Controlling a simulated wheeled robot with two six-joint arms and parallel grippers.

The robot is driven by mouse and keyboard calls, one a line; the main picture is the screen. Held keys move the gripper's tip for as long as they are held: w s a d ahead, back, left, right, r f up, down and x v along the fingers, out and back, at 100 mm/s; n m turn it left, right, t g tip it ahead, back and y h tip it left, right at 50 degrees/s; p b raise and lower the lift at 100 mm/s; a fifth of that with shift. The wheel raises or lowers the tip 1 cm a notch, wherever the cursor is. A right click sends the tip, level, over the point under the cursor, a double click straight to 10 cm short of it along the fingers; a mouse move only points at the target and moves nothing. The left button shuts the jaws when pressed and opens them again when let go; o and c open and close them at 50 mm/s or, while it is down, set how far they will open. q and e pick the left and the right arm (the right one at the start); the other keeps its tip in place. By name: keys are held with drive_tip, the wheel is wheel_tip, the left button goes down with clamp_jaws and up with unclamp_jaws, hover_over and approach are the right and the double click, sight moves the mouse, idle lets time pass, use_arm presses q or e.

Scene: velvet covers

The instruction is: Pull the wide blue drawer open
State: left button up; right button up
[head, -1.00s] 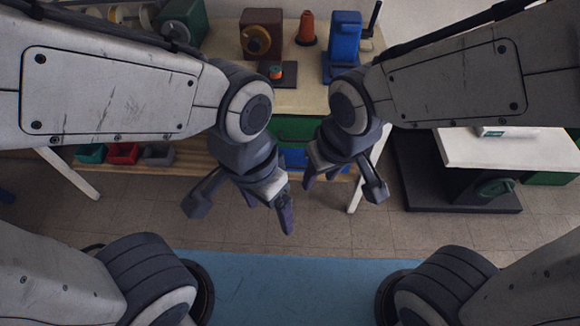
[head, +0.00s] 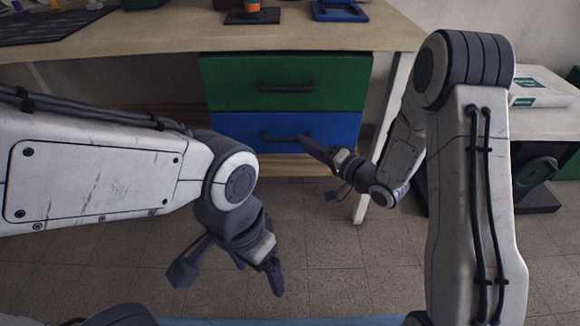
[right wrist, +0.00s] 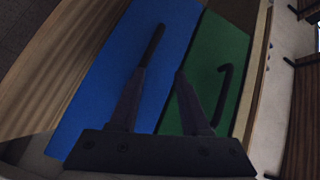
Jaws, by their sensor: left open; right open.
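The wide blue drawer (head: 235,135) sits directly below a green drawer (head: 225,80) under the table, and its front looks flush with the green one. Its dark bar handle (head: 278,137) shows in the head view and, tilted, in the right wrist view (right wrist: 153,45). My right gripper (head: 310,145) is open in front of the right part of the blue drawer. In the right wrist view the handle lies just beyond the left fingertip of my right gripper (right wrist: 160,72); I cannot tell whether they touch. My left gripper (head: 260,274) is open and empty above the floor.
The wooden tabletop (head: 150,35) runs above the drawers. A pale table leg (head: 388,115) stands just right of them, near my right arm. A second table with a white box (head: 540,93) is at the right. The tiled floor in front is clear.

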sight(290, 140)
wheel_tip(290, 140, down, 5)
drive_tip(key=s+d+m+t+y+b, duration=0.1)
drive_tip(key=d+m+y+b, duration=0.1)
drive_tip(key=b, duration=0.2)
drive_tip(key=b+x, duration=0.1)
drive_tip(key=x, duration=0.2)
drive_tip(key=b+x, duration=0.1)
drive_tip(key=x, duration=0.1)
drive_tip(key=r+b+x, duration=0.1)
drive_tip(key=x, duration=0.2)
drive_tip(key=shift+w+a, duration=0.1)
drive_tip(key=shift+w, duration=0.2)
drive_tip(key=shift+w+a+r, duration=0.15)
drive_tip(key=shift+w+a, duration=0.3)
use_arm(q)
wheel_tip(290, 140, down, 10)
drive_tip(key=shift+r, duration=0.15)
use_arm(e)
drive_tip(key=shift+t, duration=0.3)
clamp_jaws()
